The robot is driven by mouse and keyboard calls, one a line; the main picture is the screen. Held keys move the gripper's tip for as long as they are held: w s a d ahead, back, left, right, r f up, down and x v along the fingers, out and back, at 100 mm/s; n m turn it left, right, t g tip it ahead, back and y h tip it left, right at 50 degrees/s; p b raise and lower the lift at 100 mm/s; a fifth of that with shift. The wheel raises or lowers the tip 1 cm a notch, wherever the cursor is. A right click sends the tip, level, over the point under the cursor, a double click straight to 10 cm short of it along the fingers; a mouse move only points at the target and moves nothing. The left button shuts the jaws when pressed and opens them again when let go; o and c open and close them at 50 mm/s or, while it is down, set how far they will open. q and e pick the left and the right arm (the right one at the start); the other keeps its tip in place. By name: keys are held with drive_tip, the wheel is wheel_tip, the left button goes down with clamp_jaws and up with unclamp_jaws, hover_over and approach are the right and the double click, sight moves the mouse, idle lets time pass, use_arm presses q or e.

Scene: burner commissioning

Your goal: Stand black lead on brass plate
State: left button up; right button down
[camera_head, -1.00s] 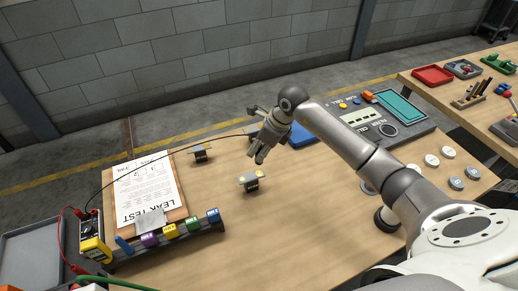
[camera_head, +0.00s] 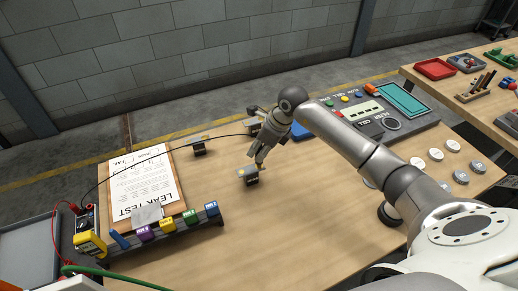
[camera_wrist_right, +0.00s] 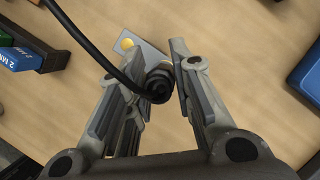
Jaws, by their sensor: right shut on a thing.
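My right gripper (camera_head: 261,163) is shut on the black lead (camera_wrist_right: 160,83), whose thick black end sits between the fingers in the right wrist view. Its cable arcs left across the table toward the yellow meter (camera_head: 89,243). Just beyond the lead's end is a small grey block (camera_head: 251,179) with a round brass plate (camera_wrist_right: 126,44) on top. The lead's end is beside the brass disc in the wrist view and overlaps the block's metal top. I cannot tell whether it touches.
A second small block (camera_head: 199,149) stands farther back. A clipboard with a leak test sheet (camera_head: 143,188) and a rack of coloured tags (camera_head: 167,226) lie left. A control panel (camera_head: 372,118) and several round discs are at right.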

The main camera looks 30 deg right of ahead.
drive_tip(key=shift+f+b, duration=0.7)
drive_tip(key=shift+f, duration=0.1)
drive_tip(key=c, duration=1.2)
unclamp_jaws()
drive_tip(key=shift+r, duration=0.1)
drive_tip(key=v, duration=1.2)
